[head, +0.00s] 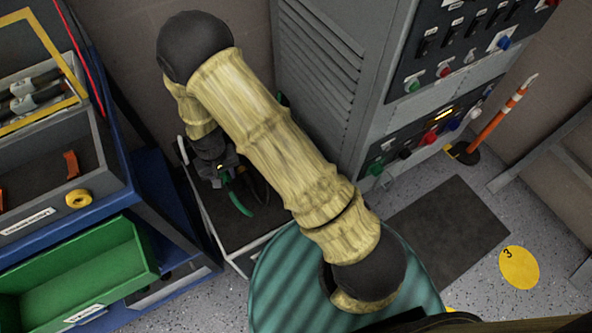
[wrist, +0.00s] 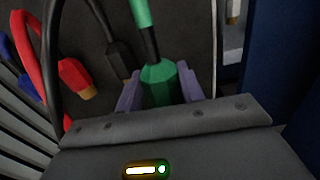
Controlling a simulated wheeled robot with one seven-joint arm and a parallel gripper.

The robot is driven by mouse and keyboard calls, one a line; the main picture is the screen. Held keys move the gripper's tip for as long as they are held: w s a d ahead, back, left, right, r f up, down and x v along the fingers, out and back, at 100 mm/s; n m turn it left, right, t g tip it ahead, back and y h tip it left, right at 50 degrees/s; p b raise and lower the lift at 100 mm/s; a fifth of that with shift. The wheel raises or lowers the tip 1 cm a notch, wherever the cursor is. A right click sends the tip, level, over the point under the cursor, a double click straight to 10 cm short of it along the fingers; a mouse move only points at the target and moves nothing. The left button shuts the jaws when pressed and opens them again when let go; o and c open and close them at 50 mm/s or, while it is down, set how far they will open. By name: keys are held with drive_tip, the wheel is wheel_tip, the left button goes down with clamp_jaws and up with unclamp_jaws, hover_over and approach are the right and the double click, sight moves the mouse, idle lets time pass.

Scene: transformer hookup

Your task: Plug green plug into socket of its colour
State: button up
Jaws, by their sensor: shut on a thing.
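The green plug (wrist: 160,84) sits between the two pale purple fingers of my gripper (wrist: 159,90) in the wrist view. My gripper is shut on it, and its green and black cable runs up from it. In the head view my gripper (head: 221,172) is low over the dark-floored tray (head: 236,228), and a green cable (head: 240,199) hangs beside it. The grey cabinet's lower panel has a green socket-like fitting (head: 375,168) at its left end, well to the right of my gripper. The upper panel also has a green fitting (head: 411,86).
In the wrist view a red plug (wrist: 76,78), a black plug (wrist: 118,61) and a blue plug (wrist: 31,91) lie beside the green one. A workbench with a green bin (head: 85,268) stands left. An orange-and-white post (head: 500,118) stands right of the cabinet.

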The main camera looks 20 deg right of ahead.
drive_tip(key=w+d+r, duration=0.2)
drive_tip(key=d, duration=0.5)
drive_tip(key=w+d+r+m, duration=0.1)
drive_tip(key=w+d+r, duration=0.1)
drive_tip(key=d, duration=0.5)
drive_tip(key=w+d+r+m, duration=0.1)
drive_tip(key=w+d+r, duration=0.2)
drive_tip(key=d, duration=0.5)
drive_tip(key=shift+r, duration=0.3)
drive_tip(key=shift+s+a, duration=0.1)
drive_tip(key=shift+s, duration=0.05)
